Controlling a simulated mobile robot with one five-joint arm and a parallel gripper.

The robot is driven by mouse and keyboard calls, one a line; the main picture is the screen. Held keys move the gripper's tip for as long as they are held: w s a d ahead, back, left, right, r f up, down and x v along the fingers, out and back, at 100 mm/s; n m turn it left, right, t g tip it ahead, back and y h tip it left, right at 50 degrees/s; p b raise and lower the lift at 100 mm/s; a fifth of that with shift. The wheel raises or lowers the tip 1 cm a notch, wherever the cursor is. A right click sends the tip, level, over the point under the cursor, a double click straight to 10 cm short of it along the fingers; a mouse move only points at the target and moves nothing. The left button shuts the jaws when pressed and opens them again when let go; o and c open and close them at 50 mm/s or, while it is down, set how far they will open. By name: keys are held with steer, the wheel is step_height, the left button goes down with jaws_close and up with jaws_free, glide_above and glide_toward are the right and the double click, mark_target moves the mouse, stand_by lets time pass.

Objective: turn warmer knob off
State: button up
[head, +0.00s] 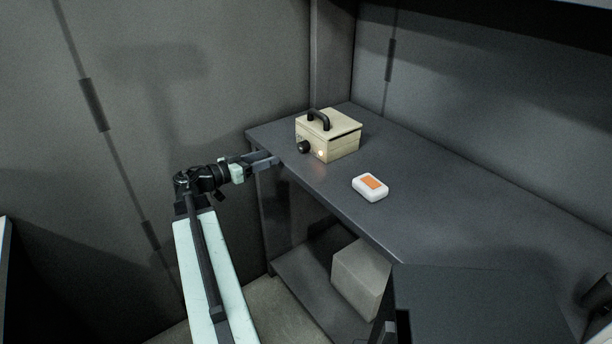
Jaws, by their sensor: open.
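The warmer (338,141) is a cream box with a black handle on its lid, standing on the dark shelf near its far left corner. Its black round knob (304,147) is on the front face. A small light (320,153) glows orange-white to the right of the knob. My gripper (275,158) is at the left edge of the shelf, left of and slightly below the knob in the picture. It is open and empty, and appears apart from the knob. The knob's pointer mark is too small to read.
A white box with an orange top (370,187) lies on the shelf (440,210), in front of the warmer to the right. A grey block (359,278) sits below the shelf. Dark walls close off the left and back. The shelf's right part is mostly clear.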

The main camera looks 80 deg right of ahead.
mark_target(299, 147)
steer(key=shift+m+g, duration=0.5)
steer(key=x, duration=0.7)
steer(key=s+a+x, duration=0.1)
steer(key=x, duration=0.3)
steer(key=shift+r, duration=0.25)
jaws_close()
steer(key=shift+n, duration=0.8)
